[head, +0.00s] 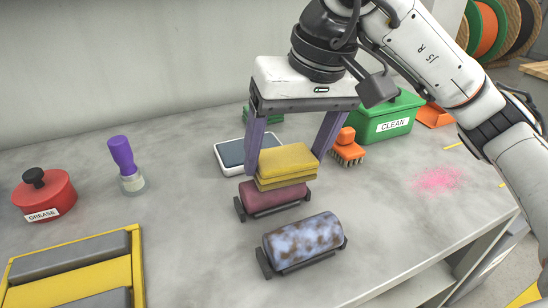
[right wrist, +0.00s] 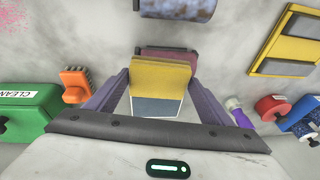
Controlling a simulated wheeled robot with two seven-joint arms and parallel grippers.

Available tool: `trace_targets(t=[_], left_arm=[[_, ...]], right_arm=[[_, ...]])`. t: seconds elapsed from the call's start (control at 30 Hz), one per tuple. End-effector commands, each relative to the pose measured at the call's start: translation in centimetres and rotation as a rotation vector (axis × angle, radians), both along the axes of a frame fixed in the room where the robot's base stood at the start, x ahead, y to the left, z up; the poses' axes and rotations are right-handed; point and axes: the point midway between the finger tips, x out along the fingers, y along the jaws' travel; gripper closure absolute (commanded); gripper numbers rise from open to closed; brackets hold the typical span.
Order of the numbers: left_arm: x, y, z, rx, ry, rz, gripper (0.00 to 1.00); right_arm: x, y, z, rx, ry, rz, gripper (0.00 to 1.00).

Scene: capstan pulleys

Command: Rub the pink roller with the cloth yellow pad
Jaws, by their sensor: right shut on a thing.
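My right gripper (head: 285,166) is shut on the yellow cloth pad (head: 286,162), with one finger at each end. The right wrist view also shows the pad (right wrist: 161,76) between the fingers. The pink roller (head: 272,198) lies on a dark cradle on the table. The pad is right at the roller's top and back and hides part of it; I cannot tell if they touch. The roller's edge (right wrist: 168,51) shows past the pad in the right wrist view. My left gripper is not in view.
A blue-and-brown blotched roller (head: 303,238) stands in front. A white tray with a dark top (head: 230,154), orange brush (head: 347,147) and green CLEAN bin (head: 391,119) are behind. A purple-handled tool (head: 122,157), red GREASE pot (head: 45,194) and yellow frame (head: 136,265) are left. Pink powder (head: 438,179) lies right.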

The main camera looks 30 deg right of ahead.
Motion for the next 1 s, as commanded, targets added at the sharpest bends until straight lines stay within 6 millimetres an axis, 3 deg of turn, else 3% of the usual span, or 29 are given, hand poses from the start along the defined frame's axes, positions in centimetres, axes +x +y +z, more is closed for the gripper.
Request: trace_targets(t=[0.03,0.43,0.57,1.0], left_arm=[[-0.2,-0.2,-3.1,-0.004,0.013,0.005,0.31],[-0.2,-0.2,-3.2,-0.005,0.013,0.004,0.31],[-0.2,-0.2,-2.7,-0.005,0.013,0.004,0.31],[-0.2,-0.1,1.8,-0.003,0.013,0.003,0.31]], right_arm=[[0.0,-0.6,-0.7,0.001,-0.001,-0.004,0.43],[-0.1,-1.5,-0.5,0.001,0.000,0.000,0.43],[-0.1,-1.5,0.2,0.001,-0.001,0.000,0.43],[-0.1,-1.5,5.7,0.001,-0.001,0.000,0.43]])
